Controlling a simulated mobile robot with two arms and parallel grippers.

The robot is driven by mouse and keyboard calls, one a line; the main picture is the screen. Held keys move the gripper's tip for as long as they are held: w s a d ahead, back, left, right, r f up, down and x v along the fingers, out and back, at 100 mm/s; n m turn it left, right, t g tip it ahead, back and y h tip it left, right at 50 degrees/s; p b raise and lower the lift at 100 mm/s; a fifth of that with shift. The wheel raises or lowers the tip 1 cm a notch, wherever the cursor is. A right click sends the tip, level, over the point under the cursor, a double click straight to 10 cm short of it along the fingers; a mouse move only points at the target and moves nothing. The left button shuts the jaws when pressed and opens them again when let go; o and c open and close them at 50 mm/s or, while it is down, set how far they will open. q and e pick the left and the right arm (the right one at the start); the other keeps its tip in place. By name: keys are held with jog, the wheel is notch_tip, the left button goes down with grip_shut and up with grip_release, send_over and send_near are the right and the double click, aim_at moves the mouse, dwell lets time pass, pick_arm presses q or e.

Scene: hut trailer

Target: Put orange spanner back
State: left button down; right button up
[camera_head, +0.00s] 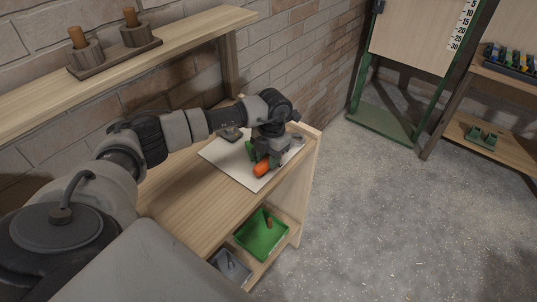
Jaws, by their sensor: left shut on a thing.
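My left gripper (265,158) points down over the right end of the wooden bench and is shut on the orange spanner (262,168). Only the orange end of the spanner shows below and beside the fingers; the rest is hidden by the gripper. It is at or just above a white sheet (224,164) on the bench top; I cannot tell whether it touches. A small green piece shows beside the left finger. My right gripper is not in view.
A green bin (248,246) and a grey bin (224,271) stand on the lower shelf. A small dark item (230,134) lies on the sheet's back edge. A wooden upper shelf (190,35) holds a rack (115,58) with two brown-handled items. Floor at right is clear.

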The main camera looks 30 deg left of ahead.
pick_arm(q)
jog(key=c, duration=0.8)
grip_release()
jog(key=shift+f, duration=0.1)
jog(key=r+b, duration=0.1)
jog(key=r, duration=0.3)
jog(key=w+r, duration=0.1)
jog(key=r, duration=0.3)
jog(key=r+b, duration=0.1)
jog(key=r, duration=0.3)
jog(key=shift+w+r+b, duration=0.1)
jog(key=shift+w+b, duration=0.2)
jog(key=shift+d, duration=0.1)
